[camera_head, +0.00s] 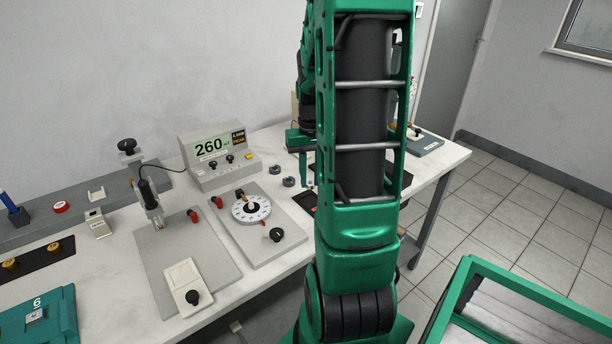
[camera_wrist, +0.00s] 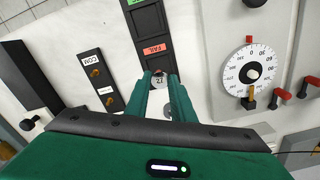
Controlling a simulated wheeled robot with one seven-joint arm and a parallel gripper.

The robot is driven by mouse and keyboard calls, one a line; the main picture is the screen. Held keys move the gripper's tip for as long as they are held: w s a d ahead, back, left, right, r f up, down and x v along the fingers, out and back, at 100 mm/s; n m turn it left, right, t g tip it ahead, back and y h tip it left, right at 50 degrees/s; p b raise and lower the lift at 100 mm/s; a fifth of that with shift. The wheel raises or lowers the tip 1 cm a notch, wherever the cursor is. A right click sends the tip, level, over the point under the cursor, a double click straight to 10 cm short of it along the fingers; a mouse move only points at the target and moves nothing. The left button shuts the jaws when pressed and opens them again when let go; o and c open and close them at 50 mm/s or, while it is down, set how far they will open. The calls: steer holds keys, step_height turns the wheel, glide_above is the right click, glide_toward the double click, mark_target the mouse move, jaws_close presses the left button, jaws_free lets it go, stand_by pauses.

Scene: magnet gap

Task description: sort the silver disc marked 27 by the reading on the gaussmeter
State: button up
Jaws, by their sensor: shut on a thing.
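The silver disc marked 27 (camera_wrist: 158,77) is held between the fingertips of my gripper (camera_wrist: 160,82) in the wrist view. It appears just beside the red FAIL label (camera_wrist: 154,48) of a black sorting tray (camera_wrist: 147,22); I cannot tell its height over the tray. A green label shows at the tray's far end, cut off by the picture's edge. The gaussmeter (camera_head: 215,157) in the head view reads 260. In the head view my arm hides the disc and much of the tray.
A dial plate (camera_head: 262,232) and a probe stand (camera_head: 150,205) are on the bench left of my arm. Two small dark grey round pieces (camera_head: 288,182) lie near the gaussmeter. A black plate with brass knobs (camera_wrist: 97,80) lies beside the tray. A green-framed cart (camera_head: 470,270) stands at front right.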

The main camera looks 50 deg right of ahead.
steer(key=shift+f, duration=2.45)
steer(key=shift+f, duration=0.15)
steer(key=o, duration=1.1)
steer(key=shift+c, duration=0.2)
steer(key=shift+c, duration=0.5)
steer(key=c, duration=0.4)
steer(key=shift+r, duration=2.25)
